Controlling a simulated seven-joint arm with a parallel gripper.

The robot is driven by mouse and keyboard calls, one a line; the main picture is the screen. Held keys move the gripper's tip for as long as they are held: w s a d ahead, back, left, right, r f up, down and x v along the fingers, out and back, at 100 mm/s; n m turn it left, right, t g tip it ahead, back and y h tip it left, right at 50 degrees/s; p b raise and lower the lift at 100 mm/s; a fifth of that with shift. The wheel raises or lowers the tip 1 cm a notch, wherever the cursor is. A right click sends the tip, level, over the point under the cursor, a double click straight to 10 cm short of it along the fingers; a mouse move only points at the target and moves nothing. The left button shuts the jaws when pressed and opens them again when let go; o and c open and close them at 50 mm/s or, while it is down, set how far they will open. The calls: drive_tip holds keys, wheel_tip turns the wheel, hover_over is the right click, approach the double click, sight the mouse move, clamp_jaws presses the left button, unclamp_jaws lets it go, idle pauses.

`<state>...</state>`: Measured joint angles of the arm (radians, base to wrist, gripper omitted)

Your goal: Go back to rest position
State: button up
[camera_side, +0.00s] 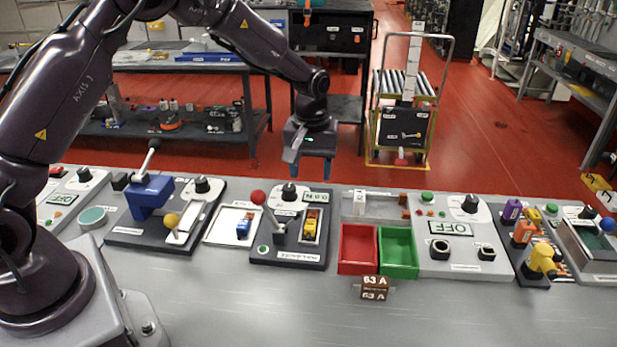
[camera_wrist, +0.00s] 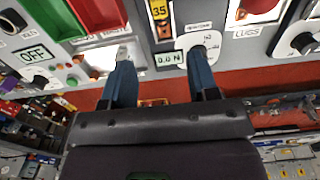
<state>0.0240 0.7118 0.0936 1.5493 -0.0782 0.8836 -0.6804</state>
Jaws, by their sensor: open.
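My gripper (camera_side: 314,170) hangs above the back edge of the table, behind the station with the 0.0 N display. Its two blue fingers are apart with nothing between them. In the wrist view the open fingers (camera_wrist: 160,85) point toward the panels, near the 0.0 N display (camera_wrist: 170,58). A yellow battery (camera_side: 311,222) stands in the slot of the station (camera_side: 288,257) below my gripper, and it also shows in the wrist view (camera_wrist: 158,10). A blue battery (camera_side: 244,226) sits on the white tray (camera_side: 218,236) to the left.
A red bin (camera_side: 344,268) and a green bin (camera_side: 413,270) stand right of the station. A red-knobbed lever (camera_side: 258,198) rises in front of my gripper. A panel reading OFF (camera_side: 452,228) and a rack with several coloured batteries (camera_side: 524,231) lie further right.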

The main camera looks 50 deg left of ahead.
drive_tip(key=s+d+r+m+t, duration=0.1)
drive_tip(key=s+r+m, duration=0.3)
drive_tip(key=s+r, duration=0.5)
drive_tip(key=s+d+r+m+t, duration=0.1)
drive_tip(key=s+r+m+t, duration=0.3)
drive_tip(key=s+r, duration=0.6)
drive_tip(key=s+m, duration=0.1)
drive_tip(key=s, duration=0.7)
drive_tip(key=shift+t, duration=0.3)
